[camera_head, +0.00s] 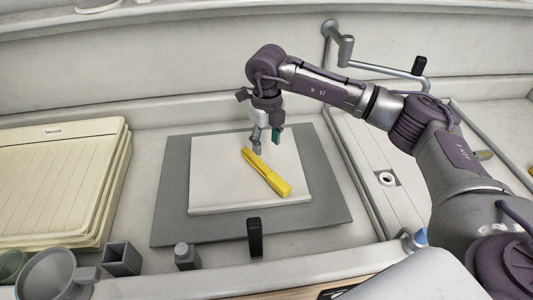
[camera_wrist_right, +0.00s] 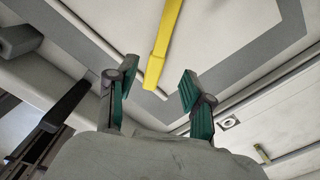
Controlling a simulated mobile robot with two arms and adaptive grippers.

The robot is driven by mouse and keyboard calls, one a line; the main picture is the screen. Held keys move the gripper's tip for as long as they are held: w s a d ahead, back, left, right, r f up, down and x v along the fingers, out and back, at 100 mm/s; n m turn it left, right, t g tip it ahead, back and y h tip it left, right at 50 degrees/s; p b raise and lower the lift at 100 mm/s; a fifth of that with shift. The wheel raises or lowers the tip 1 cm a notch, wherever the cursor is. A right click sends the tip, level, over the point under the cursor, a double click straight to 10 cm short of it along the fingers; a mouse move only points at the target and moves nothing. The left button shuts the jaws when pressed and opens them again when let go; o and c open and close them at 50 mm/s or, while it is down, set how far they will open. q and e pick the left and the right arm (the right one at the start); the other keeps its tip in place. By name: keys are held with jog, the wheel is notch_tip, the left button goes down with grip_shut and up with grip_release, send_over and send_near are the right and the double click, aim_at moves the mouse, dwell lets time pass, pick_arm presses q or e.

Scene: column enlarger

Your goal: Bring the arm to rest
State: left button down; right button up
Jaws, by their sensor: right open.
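My right gripper (camera_head: 266,140) is above the white board at the far end of a yellow tool. In the right wrist view its two green-padded fingers (camera_wrist_right: 159,88) are spread apart with nothing between the pads. The yellow tool (camera_head: 268,176) lies slantwise on the white board (camera_head: 225,190). In the right wrist view the yellow tool (camera_wrist_right: 163,45) lies beyond the fingertips, its near end just ahead of the gap. I cannot tell if a finger touches it. My left gripper does not show.
A grey mat (camera_head: 172,195) lies under the white board. A stack of cream folders (camera_head: 60,185) stands at the left. A grey mug (camera_head: 48,275), a square cup (camera_head: 121,260) and a black handle (camera_head: 254,238) line the front. A metal crank arm (camera_head: 380,68) is behind my right arm.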

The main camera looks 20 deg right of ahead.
jog(key=shift+r, duration=0.65)
